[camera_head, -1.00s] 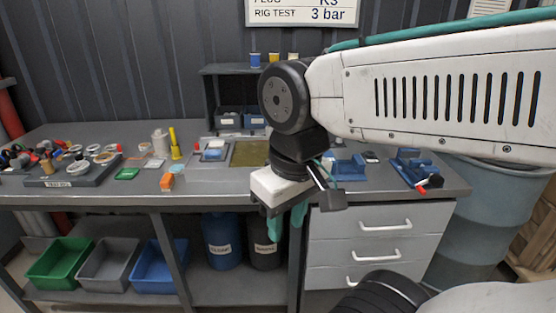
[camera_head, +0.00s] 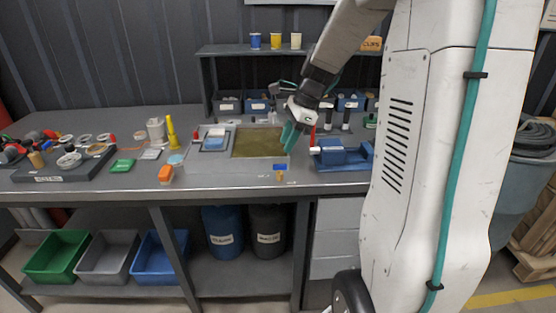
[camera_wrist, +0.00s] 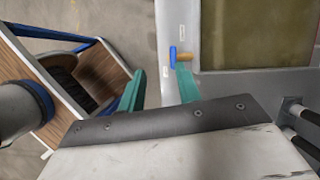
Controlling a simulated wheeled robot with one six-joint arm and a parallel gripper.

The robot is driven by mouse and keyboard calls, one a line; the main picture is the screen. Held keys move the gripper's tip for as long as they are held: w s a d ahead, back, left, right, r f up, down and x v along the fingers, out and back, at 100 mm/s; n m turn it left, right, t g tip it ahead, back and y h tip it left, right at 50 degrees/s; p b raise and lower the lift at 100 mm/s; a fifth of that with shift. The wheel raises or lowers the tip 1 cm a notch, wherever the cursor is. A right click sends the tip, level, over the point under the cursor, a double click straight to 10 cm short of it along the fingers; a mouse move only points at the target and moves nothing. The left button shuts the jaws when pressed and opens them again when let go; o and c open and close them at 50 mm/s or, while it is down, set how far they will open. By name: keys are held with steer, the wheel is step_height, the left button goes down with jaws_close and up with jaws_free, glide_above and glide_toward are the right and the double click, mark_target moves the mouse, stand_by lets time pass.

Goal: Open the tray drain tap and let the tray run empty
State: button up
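The tray (camera_head: 233,143) stands on the bench and holds murky olive-brown liquid; part of it also shows at the upper right of the wrist view (camera_wrist: 195,35). The drain tap (camera_head: 280,167) sits at the tray's front edge, with a blue handle and a brass-coloured body. In the wrist view the tap (camera_wrist: 173,56) lies just beyond the tip of my right-hand finger, which partly overlaps its lower end. My gripper (camera_wrist: 160,71) has teal fingers apart with nothing between them. In the head view my gripper (camera_head: 289,142) hangs over the tray's right end, above the tap. No flow is visible.
A blue vise (camera_head: 343,153) stands close to the right of my gripper. A white-and-blue box (camera_head: 214,140) is left of the liquid. A blue bin (camera_head: 223,232) and dark bin (camera_head: 268,230) stand below the bench. The bench front edge runs just below the tap.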

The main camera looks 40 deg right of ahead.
mark_target(282, 164)
steer(key=shift+m, duration=0.9)
steer(key=w+f, duration=0.1)
steer(key=f, duration=0.2)
steer(key=w+f, duration=0.1)
steer(key=f, duration=0.4)
steer(key=shift+w+f, duration=0.3)
steer(key=shift+w, duration=0.1)
jaws_close()
